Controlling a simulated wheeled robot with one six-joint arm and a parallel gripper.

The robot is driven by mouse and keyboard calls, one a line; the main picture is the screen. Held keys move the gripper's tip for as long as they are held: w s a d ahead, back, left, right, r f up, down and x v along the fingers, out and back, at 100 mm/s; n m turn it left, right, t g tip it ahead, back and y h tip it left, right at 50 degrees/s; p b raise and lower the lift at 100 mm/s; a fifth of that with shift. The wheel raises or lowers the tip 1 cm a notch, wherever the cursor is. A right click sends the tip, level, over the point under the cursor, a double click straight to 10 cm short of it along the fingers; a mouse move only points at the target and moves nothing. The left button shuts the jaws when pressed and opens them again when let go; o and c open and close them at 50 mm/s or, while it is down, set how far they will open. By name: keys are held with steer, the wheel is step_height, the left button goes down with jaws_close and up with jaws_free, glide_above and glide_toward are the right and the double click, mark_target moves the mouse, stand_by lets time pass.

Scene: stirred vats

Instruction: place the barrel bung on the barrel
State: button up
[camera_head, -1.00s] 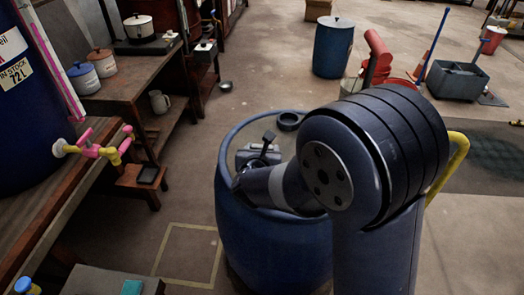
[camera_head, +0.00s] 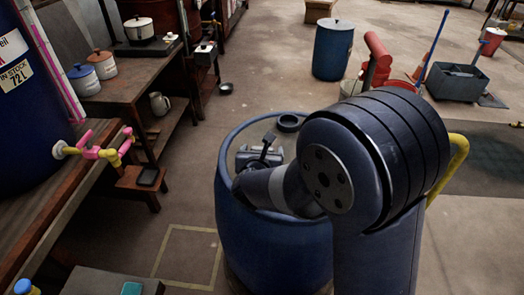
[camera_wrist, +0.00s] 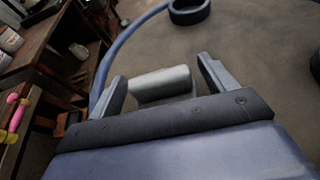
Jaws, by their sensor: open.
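The large blue barrel (camera_head: 270,250) stands upright on the floor in front of me, and its rim also curves through the left of the wrist view (camera_wrist: 109,58). My gripper (camera_head: 258,157) is over the barrel's top, inside the rim outline. In the wrist view my gripper (camera_wrist: 161,74) is open, one finger on each side. A pale grey cylindrical piece (camera_wrist: 162,82) shows between the fingers; it may be the barrel bung, but I cannot tell for sure. Whether the fingers touch it is unclear. My arm hides the right part of the barrel top.
A black ring (camera_head: 289,122) shows beside the barrel's far rim. A workbench (camera_head: 60,205) with a blue vat and pink-yellow tap runs along the left. A second blue barrel (camera_head: 332,50) and a grey mop bucket (camera_head: 458,82) stand farther back.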

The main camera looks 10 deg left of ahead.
steer(key=v, duration=1.2)
stand_by(1.0)
